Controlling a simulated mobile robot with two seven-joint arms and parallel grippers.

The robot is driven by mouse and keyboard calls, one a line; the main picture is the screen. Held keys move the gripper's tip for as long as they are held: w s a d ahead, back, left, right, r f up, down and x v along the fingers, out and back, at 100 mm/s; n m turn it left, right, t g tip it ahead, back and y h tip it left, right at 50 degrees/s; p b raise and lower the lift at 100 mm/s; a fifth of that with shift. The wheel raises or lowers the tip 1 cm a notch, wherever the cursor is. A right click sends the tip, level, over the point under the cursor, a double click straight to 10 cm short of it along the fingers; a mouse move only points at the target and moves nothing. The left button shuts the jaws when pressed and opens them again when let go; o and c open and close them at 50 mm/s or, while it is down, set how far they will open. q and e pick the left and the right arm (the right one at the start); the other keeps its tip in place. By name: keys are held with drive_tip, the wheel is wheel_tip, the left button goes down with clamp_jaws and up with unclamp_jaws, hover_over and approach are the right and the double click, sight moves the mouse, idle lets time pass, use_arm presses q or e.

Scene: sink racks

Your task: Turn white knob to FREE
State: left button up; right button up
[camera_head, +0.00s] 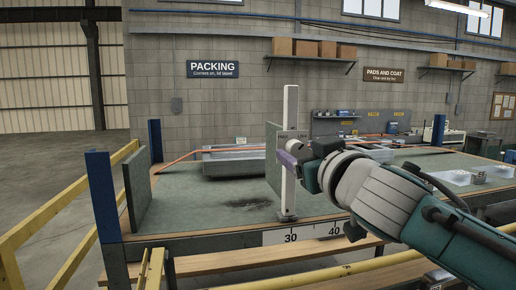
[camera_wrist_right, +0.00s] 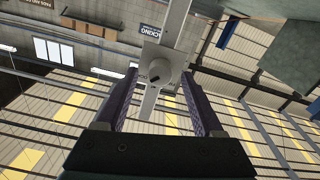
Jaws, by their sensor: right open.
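The white knob (camera_wrist_right: 158,73) sits on a pale square plate fixed to an upright white post. In the head view the knob (camera_head: 294,144) shows on the post (camera_head: 290,105), partly hidden by my gripper. My right gripper (camera_head: 289,160) is at the knob's height, close to the post. In the right wrist view its two purple fingers (camera_wrist_right: 159,84) stand apart, one to each side of the knob. The jaws are open; whether a finger touches the knob I cannot tell. Lettering on the plate is too small to read fully. My left gripper is not in view.
The post stands at the front edge of a green-topped bench (camera_head: 225,195), with a ruler strip (camera_head: 315,233) below. Green upright panels (camera_head: 137,187) stand nearby. A grey tray (camera_head: 235,160) lies behind. Yellow rails (camera_head: 60,205) run in front and left.

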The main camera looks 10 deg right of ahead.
drive_tip(key=shift+w, duration=0.15)
clamp_jaws()
idle(0.6)
